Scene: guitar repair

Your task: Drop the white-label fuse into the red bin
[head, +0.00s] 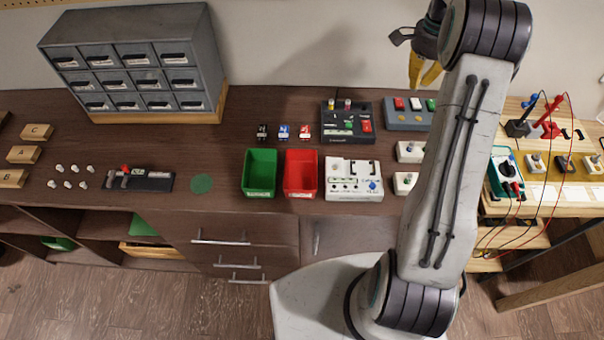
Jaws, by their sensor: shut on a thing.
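The red bin (300,188) stands open near the front edge of the brown workbench, right beside a green bin (259,190). It looks empty. My gripper (423,82) has yellow fingers pointing down. It shows high at the upper right, in front of the pale wall, well to the right of the red bin and apart from it. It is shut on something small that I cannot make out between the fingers. I cannot pick out a white-label fuse for certain anywhere in view.
Three small blocks (283,131) in black, blue and red lie behind the bins. A black control box (347,135), a grey box (395,118) and a white box (353,193) stand nearby. A grey drawer cabinet (135,65) is at back left.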

